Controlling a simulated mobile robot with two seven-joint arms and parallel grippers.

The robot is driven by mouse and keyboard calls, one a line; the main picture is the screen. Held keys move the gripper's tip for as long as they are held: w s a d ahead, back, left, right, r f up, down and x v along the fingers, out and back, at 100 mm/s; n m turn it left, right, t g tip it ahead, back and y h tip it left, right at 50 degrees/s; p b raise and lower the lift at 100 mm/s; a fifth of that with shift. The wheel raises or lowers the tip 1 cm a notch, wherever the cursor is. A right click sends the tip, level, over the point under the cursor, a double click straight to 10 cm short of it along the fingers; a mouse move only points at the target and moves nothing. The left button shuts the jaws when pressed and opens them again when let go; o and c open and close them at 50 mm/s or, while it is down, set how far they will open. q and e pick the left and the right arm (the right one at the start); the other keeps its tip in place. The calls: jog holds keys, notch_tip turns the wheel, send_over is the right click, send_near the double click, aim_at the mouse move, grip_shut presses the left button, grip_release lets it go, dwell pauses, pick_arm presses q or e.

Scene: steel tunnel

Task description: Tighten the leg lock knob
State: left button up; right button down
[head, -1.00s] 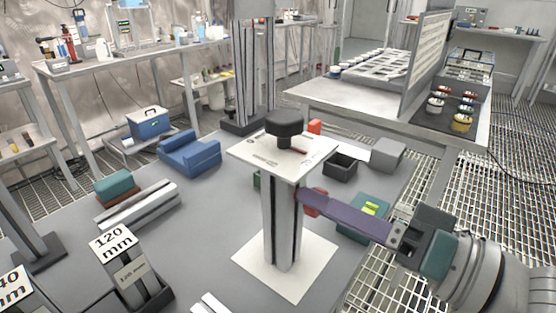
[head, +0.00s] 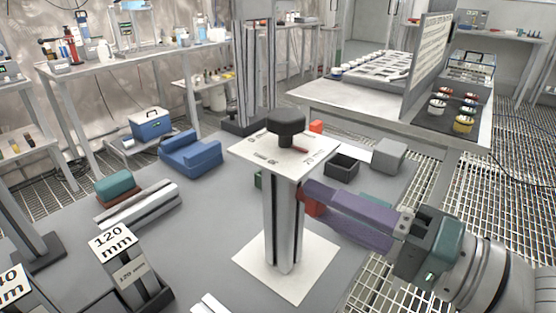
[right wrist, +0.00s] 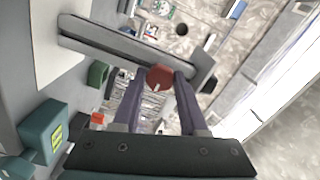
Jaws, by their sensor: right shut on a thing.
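A grey upright post (head: 283,225) stands on a white base plate (head: 252,262) and carries a white top plate (head: 265,158) with a black knob (head: 286,127). A red knob (head: 313,206) is on the post's right side, below the top plate, partly hidden by my fingers. My right gripper (head: 307,197) reaches in from the right with purple fingers. In the right wrist view the red knob (right wrist: 159,76) sits between the two fingertips, and the gripper is shut on it. The post (right wrist: 120,42) runs slanted behind it. My left gripper is not in view.
A dark open box (head: 341,164) and a grey block (head: 387,155) stand behind the post. A blue cradle (head: 190,153), a metal rail (head: 138,206) and a 120 mm block (head: 130,270) are to the left. Bare grey tabletop lies left of the post.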

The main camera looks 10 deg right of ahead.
jog(key=shift+c, duration=2.2)
grip_release()
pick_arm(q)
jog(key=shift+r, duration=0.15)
pick_arm(e)
jog(key=v, duration=1)
